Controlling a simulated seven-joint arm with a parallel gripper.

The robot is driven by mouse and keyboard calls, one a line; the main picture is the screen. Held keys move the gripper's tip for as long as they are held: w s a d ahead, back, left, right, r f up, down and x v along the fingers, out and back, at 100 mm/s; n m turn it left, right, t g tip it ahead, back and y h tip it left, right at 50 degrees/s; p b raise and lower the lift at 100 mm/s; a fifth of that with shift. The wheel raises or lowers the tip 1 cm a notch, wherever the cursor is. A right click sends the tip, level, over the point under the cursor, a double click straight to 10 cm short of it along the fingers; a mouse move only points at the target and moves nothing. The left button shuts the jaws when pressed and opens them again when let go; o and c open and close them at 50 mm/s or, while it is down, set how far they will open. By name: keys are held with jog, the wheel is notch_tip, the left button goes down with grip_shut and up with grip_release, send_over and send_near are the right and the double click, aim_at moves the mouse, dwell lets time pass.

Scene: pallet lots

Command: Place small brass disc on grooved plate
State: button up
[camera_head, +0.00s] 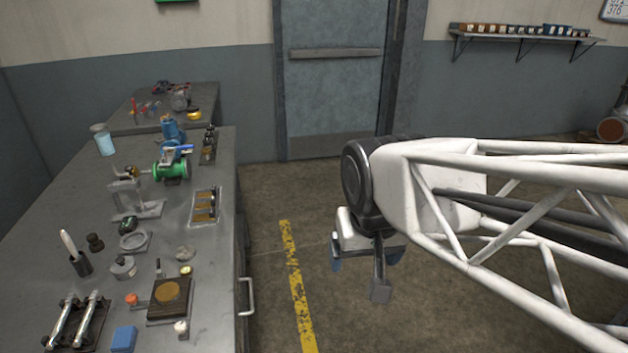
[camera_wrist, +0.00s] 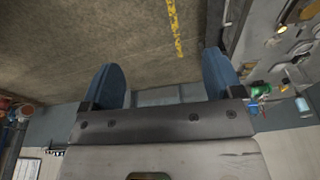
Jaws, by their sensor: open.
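A small brass disc (camera_head: 186,270) lies on the grey workbench, just behind a dark square plate (camera_head: 155,313) with a larger round brass face on top. That plate may be the grooved plate, but I cannot make out grooves at this size. A tray with brass-coloured slots (camera_head: 205,190) lies farther back. My gripper (camera_head: 360,272) hangs over the floor, right of the bench and well apart from the disc. In the wrist view its two blue fingers (camera_wrist: 161,75) are spread with nothing between them.
Clear floor with a yellow line (camera_head: 296,285) lies between bench and gripper.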

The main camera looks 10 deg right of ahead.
jog(key=shift+s+d+f+n, duration=0.15)
jog(key=shift+s+d, duration=0.35)
jog(key=shift+s, duration=0.3)
jog(key=shift+s+d+f+n, duration=0.15)
jog(key=shift+s+d, duration=0.35)
jog(key=shift+s, duration=0.3)
